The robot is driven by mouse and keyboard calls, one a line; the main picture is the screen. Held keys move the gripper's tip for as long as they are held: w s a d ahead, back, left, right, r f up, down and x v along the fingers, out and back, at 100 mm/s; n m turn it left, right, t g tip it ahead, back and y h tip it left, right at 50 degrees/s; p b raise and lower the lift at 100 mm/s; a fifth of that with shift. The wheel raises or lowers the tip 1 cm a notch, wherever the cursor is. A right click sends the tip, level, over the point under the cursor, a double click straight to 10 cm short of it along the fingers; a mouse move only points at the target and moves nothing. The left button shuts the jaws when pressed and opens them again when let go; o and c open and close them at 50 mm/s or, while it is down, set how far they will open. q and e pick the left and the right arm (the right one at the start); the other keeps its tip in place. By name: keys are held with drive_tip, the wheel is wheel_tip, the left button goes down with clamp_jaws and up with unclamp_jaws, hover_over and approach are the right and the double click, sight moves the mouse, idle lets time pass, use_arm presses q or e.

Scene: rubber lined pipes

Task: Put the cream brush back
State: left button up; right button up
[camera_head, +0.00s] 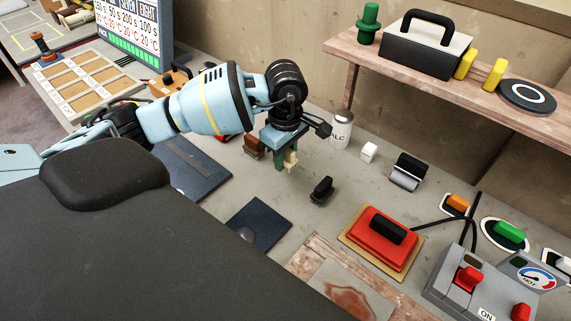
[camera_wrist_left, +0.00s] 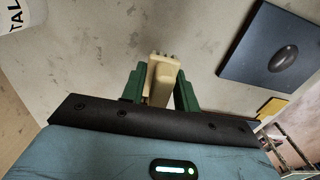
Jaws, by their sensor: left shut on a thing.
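My left gripper (camera_head: 284,160) is shut on the cream brush (camera_head: 292,160), with its fingers pointing down over the grey table. In the left wrist view the cream brush (camera_wrist_left: 162,72) sits between the two green fingers (camera_wrist_left: 160,88), its toothed end pointing away from the wrist. The brush seems to be above the table; the head view does not show clearly whether its lower end touches. My right gripper is not in view.
A small black object (camera_head: 321,190) stands just right of the gripper, and a brown block (camera_head: 254,147) just left. Dark plates (camera_head: 258,223) lie in front. A red block (camera_head: 380,240) and a shelf (camera_head: 420,78) are right.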

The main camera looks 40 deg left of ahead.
sight(286, 166)
use_arm(q)
drive_tip(key=shift+w+f, duration=0.1)
drive_tip(key=shift+f, duration=1.65)
drive_tip(key=shift+f, duration=0.25)
drive_tip(key=o, duration=0.9)
drive_tip(key=shift+o, duration=0.2)
drive_tip(key=shift+r, duration=0.1)
wheel_tip(286, 166, up, 12)
drive_tip(key=shift+r, duration=0.15)
